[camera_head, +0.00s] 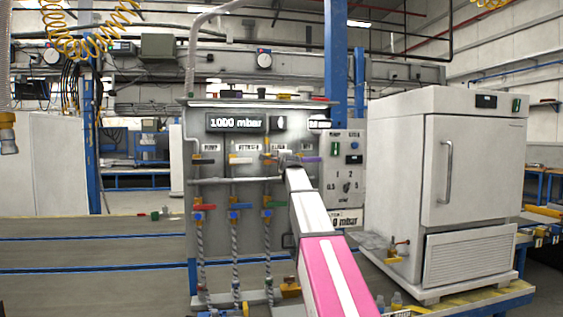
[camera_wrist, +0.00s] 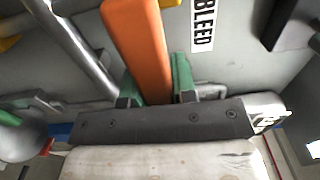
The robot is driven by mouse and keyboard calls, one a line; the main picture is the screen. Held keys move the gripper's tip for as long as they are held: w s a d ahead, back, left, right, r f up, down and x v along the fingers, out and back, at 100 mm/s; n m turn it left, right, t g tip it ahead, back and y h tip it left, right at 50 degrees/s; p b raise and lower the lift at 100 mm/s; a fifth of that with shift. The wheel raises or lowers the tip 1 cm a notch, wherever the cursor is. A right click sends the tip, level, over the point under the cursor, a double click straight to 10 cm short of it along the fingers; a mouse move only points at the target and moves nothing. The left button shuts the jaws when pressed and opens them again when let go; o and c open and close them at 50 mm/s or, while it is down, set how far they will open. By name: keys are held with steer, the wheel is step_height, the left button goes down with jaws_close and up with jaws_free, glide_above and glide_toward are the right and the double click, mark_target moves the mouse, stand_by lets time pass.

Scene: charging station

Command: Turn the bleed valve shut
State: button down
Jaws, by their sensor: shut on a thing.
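The bleed valve's orange lever (camera_wrist: 148,40) runs up the middle of the wrist view, beside a white label (camera_wrist: 203,25) reading BLEED. My gripper (camera_wrist: 156,88) has its green-padded fingers on both sides of the lever and is shut on it. In the head view my gripper (camera_head: 284,159) is at the upper right part of the grey valve panel (camera_head: 225,270). There it covers most of the lever, and the valve body is hidden.
The panel's display (camera_head: 236,123) reads 1000 mbar. Red (camera_head: 204,207), blue (camera_head: 239,206) and green (camera_head: 274,205) levers sit lower on the panel. A purple lever (camera_head: 309,159) is close right of my gripper. A white oven-like cabinet (camera_head: 475,175) stands at the right.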

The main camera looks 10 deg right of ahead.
steer(key=c, duration=0.9)
jaws_free()
steer(key=s, duration=1.1)
steer(key=shift+f, duration=0.1)
